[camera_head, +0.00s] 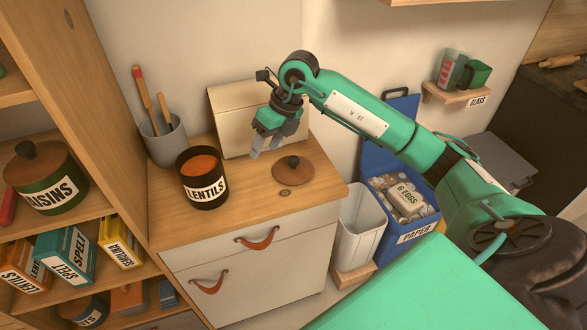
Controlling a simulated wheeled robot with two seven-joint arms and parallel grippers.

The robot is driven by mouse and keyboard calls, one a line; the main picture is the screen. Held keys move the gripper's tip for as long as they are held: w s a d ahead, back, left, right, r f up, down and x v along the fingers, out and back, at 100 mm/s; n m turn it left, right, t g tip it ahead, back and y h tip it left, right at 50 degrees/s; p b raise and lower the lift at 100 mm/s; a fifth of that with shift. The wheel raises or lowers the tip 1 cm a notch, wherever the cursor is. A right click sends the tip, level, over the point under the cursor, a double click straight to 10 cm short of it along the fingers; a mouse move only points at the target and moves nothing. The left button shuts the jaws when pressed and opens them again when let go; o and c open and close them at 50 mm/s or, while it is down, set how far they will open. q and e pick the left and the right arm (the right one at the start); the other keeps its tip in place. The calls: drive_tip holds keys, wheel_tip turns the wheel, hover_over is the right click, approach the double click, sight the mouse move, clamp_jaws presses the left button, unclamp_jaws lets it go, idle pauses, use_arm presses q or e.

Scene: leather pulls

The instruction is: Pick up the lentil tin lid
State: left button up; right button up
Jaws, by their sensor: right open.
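The lentil tin lid (292,171) is a flat brown disc with a dark knob on top. It lies on the wooden top of the cabinet, towards its right side. The open lentil tin (204,188), dark with a "LENTILS" label, stands to the left of the lid and shows orange contents. My right gripper (268,147) is above the cabinet top, up and to the left of the lid and apart from it. It is open, with its fingers pointing down and nothing seen between them. My left gripper is not in view.
A grey pot with utensils (163,142) stands at the back left of the cabinet top (240,215). A cream board or box (235,125) stands behind the gripper. Shelves with a raisins tin (45,182) are at left. Bins (358,225) stand right of the cabinet.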

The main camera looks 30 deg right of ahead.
drive_tip(key=d+r+m+h, duration=0.15)
drive_tip(key=d+h, duration=0.25)
drive_tip(key=d, duration=0.4)
drive_tip(key=p, duration=0.1)
hover_over(294, 159)
drive_tip(key=shift+g, duration=0.3)
drive_tip(key=f, duration=0.6)
drive_tip(key=shift+s+f, duration=0.35)
drive_tip(key=shift+w+f+p, duration=0.1)
drive_tip(key=shift+f+p, duration=0.2)
drive_tip(key=shift+f, duration=0.2)
drive_tip(key=shift+f+p, duration=0.3)
drive_tip(key=shift+f, duration=0.05)
drive_tip(key=f, duration=0.1)
drive_tip(key=f+p, duration=0.1)
drive_tip(key=f, duration=0.1)
drive_tip(key=shift+w+f, duration=0.25)
drive_tip(key=shift+f, duration=0.45)
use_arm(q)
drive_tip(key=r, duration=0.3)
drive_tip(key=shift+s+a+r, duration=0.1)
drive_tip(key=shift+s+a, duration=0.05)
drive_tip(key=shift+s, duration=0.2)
use_arm(e)
drive_tip(key=shift+w, duration=0.1)
drive_tip(key=shift+c, duration=0.2)
